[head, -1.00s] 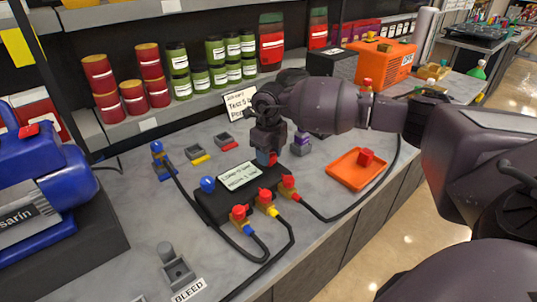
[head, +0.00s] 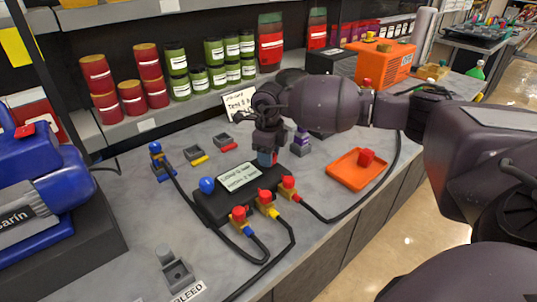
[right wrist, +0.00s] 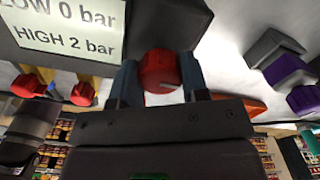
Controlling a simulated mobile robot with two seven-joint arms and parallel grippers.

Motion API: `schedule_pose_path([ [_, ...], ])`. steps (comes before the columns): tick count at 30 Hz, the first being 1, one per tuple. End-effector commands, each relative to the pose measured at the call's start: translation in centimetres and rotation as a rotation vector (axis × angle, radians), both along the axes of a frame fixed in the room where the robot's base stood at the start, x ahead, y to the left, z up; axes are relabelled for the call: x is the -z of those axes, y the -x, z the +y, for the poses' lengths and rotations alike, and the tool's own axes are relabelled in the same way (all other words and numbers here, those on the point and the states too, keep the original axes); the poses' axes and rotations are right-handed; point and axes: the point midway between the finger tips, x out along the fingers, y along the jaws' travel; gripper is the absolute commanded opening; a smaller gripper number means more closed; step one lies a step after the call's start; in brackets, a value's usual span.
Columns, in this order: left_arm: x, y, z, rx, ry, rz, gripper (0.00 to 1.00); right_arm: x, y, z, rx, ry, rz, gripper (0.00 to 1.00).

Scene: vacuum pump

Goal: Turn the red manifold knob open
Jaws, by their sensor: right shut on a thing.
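The black manifold (head: 218,207) lies on the grey bench with a label on top. It has a blue knob (head: 207,185) on its left end. On its opposite end is the red manifold knob (right wrist: 160,74), seen large in the right wrist view. My right gripper (head: 267,160) reaches down to that end. In the right wrist view, its two fingers (right wrist: 159,84) stand on either side of the red knob, shut on it. In the head view the gripper hides most of this knob. My left gripper is out of view.
Hoses run from red-topped valves (head: 266,204) along the manifold's front. An orange tray (head: 350,180) with a red part stands to the right. A blue pump (head: 40,190) is at the left. Jars line the shelf behind. A bleed fitting (head: 175,271) sits in front.

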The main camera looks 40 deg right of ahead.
Motion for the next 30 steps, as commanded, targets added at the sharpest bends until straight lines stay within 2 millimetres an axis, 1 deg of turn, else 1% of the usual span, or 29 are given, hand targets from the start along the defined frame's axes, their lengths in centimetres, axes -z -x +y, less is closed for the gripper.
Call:
schedule_pose_path([
  [3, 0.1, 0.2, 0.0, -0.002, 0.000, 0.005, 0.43, 0.0, 0.0, 0.0, -0.002, 0.001, -0.001, 0.18],
  [4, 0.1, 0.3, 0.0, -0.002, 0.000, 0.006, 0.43, 0.0, 0.0, 0.0, -0.002, 0.001, -0.001, 0.43],
  [6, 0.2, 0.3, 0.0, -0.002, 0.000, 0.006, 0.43, 0.0, 0.0, 0.0, -0.001, 0.001, -0.001, 0.54],
  [9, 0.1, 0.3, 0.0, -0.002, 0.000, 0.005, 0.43, 0.0, 0.0, 0.0, -0.001, 0.001, -0.001, 0.67],
  [17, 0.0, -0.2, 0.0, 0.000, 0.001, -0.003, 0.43, -0.1, 0.0, 0.0, 0.000, 0.001, -0.001, 0.67],
  [20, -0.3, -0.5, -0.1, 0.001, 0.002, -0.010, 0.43, -0.6, 0.0, 0.0, 0.000, 0.001, -0.002, 0.67],
  [23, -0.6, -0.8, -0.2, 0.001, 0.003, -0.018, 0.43, -1.8, -0.1, 0.0, 0.000, 0.001, -0.004, 0.67],
  [30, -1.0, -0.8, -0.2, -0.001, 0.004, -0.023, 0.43, -6.3, 0.0, 0.0, -0.001, 0.001, -0.005, 0.67],
])
